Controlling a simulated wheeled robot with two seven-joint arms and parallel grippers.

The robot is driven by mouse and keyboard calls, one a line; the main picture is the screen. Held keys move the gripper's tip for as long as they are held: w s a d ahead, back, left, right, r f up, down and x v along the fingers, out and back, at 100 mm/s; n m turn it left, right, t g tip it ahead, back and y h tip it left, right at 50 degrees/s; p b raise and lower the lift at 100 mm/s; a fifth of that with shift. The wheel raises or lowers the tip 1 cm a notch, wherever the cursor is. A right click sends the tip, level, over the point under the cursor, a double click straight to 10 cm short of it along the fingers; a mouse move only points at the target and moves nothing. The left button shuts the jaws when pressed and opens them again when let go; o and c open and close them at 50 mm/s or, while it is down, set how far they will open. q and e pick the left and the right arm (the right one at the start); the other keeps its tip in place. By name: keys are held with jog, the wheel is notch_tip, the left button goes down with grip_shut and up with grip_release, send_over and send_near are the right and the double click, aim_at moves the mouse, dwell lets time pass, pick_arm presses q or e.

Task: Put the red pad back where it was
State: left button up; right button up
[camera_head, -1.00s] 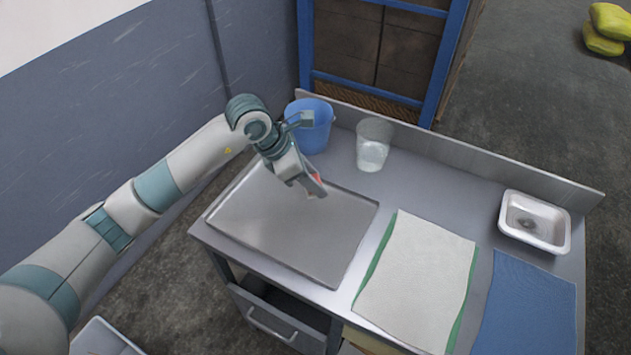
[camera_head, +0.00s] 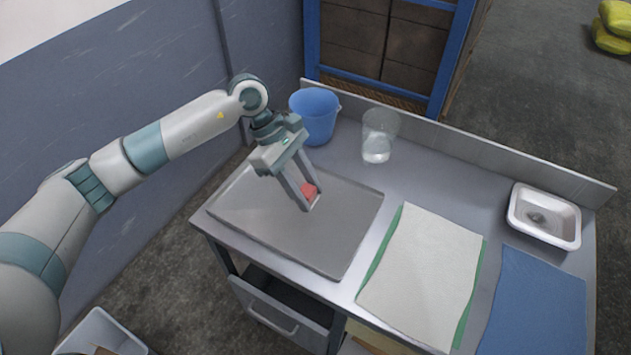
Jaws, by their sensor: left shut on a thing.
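The red pad (camera_head: 309,190) is small and sits between the fingers of my left gripper (camera_head: 311,198). The gripper is shut on it, and its fingers point down over the grey metal tray (camera_head: 262,222). The fingers hide part of the pad. I cannot tell whether the pad touches the tray. My right gripper is not in view.
A blue bucket (camera_head: 314,116) and a clear glass (camera_head: 379,136) stand at the back. A white cloth with a green one under it (camera_head: 425,275), a blue cloth (camera_head: 535,305) and a white basin (camera_head: 544,215) are to the right. A drawer (camera_head: 280,310) is open below.

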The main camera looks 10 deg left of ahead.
pick_arm(q)
jog(key=s+a+r+m+g+y+b, duration=0.1)
jog(key=s+a+m+g+y+b, duration=0.2)
jog(key=s+a+m, duration=0.6)
jog(key=a+m+y+b, duration=0.1)
jog(key=a+m+y, duration=0.1)
jog(key=m, duration=0.2)
jog(key=shift+a+m+g+y, duration=0.3)
jog(key=shift+m+g, duration=0.1)
jog(key=shift+r, duration=0.1)
